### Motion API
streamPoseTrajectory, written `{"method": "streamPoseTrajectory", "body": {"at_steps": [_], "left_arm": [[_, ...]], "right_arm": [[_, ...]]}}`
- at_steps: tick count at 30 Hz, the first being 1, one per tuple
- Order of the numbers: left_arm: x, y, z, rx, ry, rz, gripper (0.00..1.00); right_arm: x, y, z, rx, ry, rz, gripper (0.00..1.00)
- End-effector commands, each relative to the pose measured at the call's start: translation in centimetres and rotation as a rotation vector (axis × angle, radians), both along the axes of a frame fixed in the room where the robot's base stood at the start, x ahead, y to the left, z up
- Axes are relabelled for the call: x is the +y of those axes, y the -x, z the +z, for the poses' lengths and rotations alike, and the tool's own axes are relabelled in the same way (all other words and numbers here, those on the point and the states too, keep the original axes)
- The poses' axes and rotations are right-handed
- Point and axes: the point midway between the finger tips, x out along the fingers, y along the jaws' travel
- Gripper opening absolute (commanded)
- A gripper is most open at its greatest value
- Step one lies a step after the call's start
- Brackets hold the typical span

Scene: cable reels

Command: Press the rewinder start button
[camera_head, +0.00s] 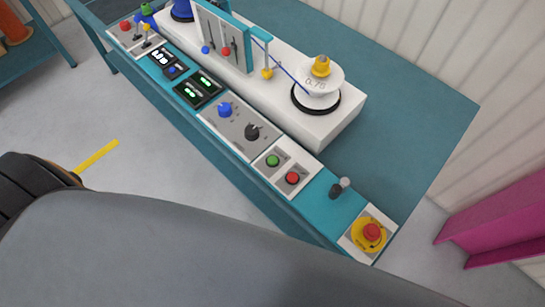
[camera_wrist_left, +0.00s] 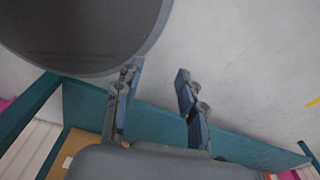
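The rewinder's control panel (camera_head: 232,127) runs along the front edge of the teal bench in the head view. A green button (camera_head: 273,160) and a red button (camera_head: 292,178) sit side by side on a pale plate towards its right end. I cannot read their labels. My left gripper (camera_wrist_left: 158,95) shows in the left wrist view with its two fingers apart and nothing between them. Pale floor and a teal edge (camera_wrist_left: 150,122) lie behind it. Neither gripper shows in the head view, and the buttons do not show in the wrist view.
A yellow emergency stop with a red cap (camera_head: 371,232) is at the panel's right end. A small toggle (camera_head: 339,189) stands left of it. Knobs and displays line the panel further left. A white reel (camera_head: 318,87) sits on the machine behind. A magenta structure (camera_head: 492,222) is at right.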

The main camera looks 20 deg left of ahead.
Motion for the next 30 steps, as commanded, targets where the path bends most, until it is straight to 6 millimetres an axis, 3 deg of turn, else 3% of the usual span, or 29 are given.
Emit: {"method": "streamPoseTrajectory", "body": {"at_steps": [1, 5, 30], "left_arm": [[-0.01, 0.02, 0.00, 0.000, 0.000, 0.000, 0.23], [0.01, 0.03, 0.00, 0.000, 0.000, 0.000, 0.00], [0.02, 0.08, -0.01, 0.002, 0.000, 0.000, 0.00]], "right_arm": [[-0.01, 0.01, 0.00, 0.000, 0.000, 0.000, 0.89], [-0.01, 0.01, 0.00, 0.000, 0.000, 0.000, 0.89], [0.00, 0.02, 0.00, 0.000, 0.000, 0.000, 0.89]]}}
